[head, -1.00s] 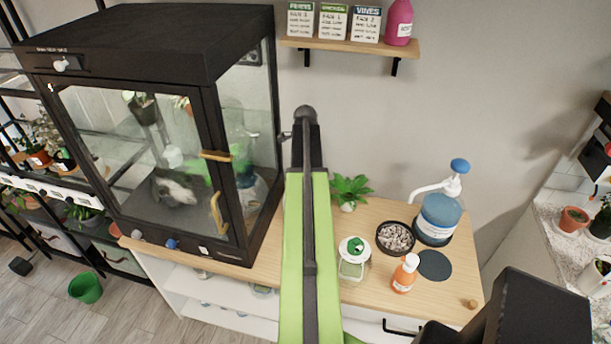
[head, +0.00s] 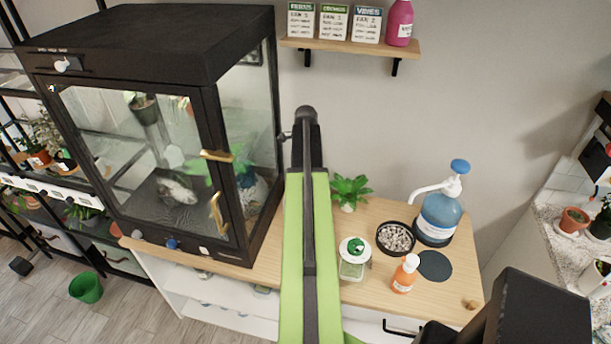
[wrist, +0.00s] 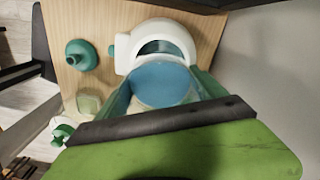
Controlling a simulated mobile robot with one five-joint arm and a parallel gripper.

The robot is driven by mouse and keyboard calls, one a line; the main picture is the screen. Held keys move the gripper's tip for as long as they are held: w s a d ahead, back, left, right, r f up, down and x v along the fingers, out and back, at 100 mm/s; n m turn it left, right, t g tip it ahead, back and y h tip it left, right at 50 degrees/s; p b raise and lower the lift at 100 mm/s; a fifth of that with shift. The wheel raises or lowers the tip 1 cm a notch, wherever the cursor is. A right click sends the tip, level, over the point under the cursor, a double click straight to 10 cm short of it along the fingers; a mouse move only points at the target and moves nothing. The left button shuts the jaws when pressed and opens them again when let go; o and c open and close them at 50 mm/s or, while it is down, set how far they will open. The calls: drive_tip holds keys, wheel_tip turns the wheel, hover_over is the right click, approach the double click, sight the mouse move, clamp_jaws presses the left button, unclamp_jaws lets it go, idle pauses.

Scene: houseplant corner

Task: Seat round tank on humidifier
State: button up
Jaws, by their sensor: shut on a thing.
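In the wrist view my gripper (wrist: 162,100) is shut on the round tank (wrist: 160,82), which shows a blue round face between the teal-green sides. The white humidifier (wrist: 155,38), with a curved body and a dark slot, stands on the wooden top just beyond the tank. In the head view my arm hides my gripper, and the tank and humidifier cannot be made out clearly.
A teal bottle (wrist: 80,54) stands left of the humidifier. The black glass cabinet (head: 150,45) is close on the left.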

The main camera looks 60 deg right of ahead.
drive_tip(key=shift+f+b, duration=0.6)
drive_tip(key=shift+b, duration=0.05)
drive_tip(key=o, duration=1.8)
wheel_tip(320, 180, up, 11)
drive_tip(key=p, duration=1.1)
